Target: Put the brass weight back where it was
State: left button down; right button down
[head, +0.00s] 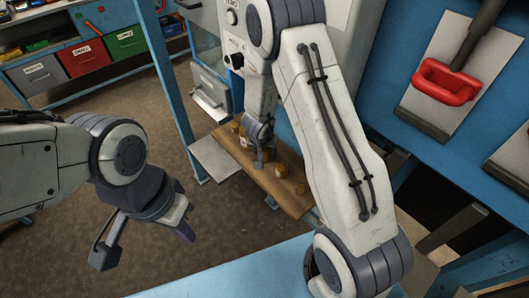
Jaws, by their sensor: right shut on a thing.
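Several brass weights of different sizes stand in a row on a wooden board (296,207) in the head view, among them a middle one (282,171) and a small one (300,189) toward the near end. My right gripper (258,160) reaches down over the board among the larger weights and is shut on a brass weight. The fingers mostly hide the held weight, and I cannot tell if it touches the board. My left gripper (147,243) is open and empty, above the floor at the left.
A grey plate (212,158) lies left of the board, near a blue post (171,85). Labelled red and green bins (84,59) stand on a rack at the back left. A red handle (446,82) hangs at the right. A blue surface (235,277) lies in front.

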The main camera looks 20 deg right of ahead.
jog(key=shift+w, duration=0.1)
jog(key=shift+c, duration=0.6)
grip_release()
jog(key=shift+f, duration=0.1)
jog(key=shift+r, duration=0.3)
jog(key=p+v, duration=0.6)
jog(key=v, duration=0.5)
jog(key=shift+s+a+r, duration=0.15)
jog(key=shift+s+r, duration=0.15)
